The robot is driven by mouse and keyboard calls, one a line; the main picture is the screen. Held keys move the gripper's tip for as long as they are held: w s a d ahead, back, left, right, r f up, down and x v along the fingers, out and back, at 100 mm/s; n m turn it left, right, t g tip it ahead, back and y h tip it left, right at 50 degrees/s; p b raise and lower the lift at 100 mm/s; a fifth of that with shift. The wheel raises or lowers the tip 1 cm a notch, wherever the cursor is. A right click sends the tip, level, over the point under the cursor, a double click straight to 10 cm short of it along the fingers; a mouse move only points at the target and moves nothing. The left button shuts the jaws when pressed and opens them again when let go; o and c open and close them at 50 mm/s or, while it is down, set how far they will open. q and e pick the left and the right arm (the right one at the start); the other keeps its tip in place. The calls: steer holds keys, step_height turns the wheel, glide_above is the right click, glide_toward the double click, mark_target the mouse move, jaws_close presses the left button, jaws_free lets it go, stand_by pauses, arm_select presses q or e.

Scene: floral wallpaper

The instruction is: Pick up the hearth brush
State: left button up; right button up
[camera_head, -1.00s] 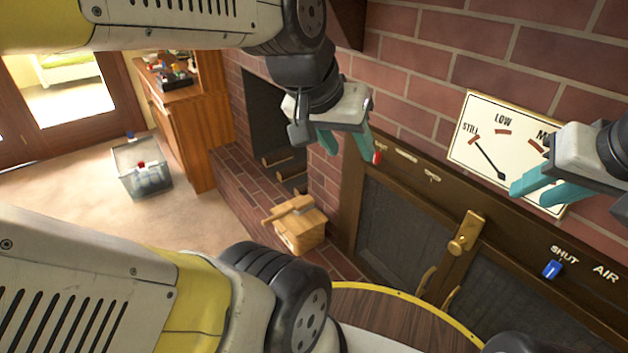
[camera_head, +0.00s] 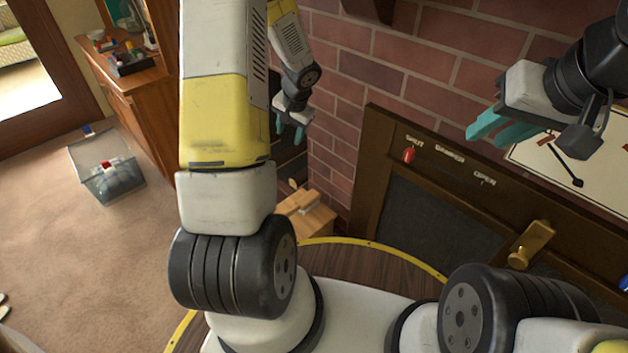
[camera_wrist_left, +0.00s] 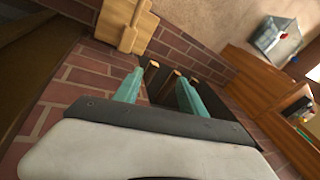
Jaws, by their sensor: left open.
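A light wooden box (camera_head: 312,218) stands low on the brick hearth, partly hidden behind my left arm in the head view. A small wooden handle-like piece (camera_head: 293,185) shows at its top; I cannot tell if this is the hearth brush. The left wrist view shows the box (camera_wrist_left: 118,28) at the upper left with a wooden piece (camera_wrist_left: 133,24) across it. My left gripper (camera_head: 288,133) is open and empty, above and apart from the box; it also shows in the wrist view (camera_wrist_left: 159,78).
A brick wall (camera_head: 400,50) and a dark stove front with a red knob (camera_head: 408,155) are at the right. A clear bin (camera_head: 110,180) stands on open carpet beside a wooden cabinet (camera_head: 145,110).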

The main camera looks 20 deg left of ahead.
arm_select(q)
steer(key=m+g, duration=0.1)
steer(key=m, duration=0.1)
glide_above(295, 207)
steer(key=w, duration=0.1)
step_height(295, 207, down, 16)
steer(key=shift+m+g+h, duration=0.3)
steer(key=shift+g+h, duration=0.1)
steer(key=s+f, duration=0.1)
steer(key=f, duration=0.7)
steer(key=s+f, duration=0.1)
steer(key=f, duration=0.3)
steer(key=shift+s+d, duration=0.15)
steer(key=shift+s, duration=0.2)
steer(key=f, duration=0.2)
steer(key=w+f, duration=0.1)
steer(key=f, duration=0.4)
steer(key=shift+w+a+f, duration=0.2)
steer(key=shift+w, duration=0.1)
jaws_close()
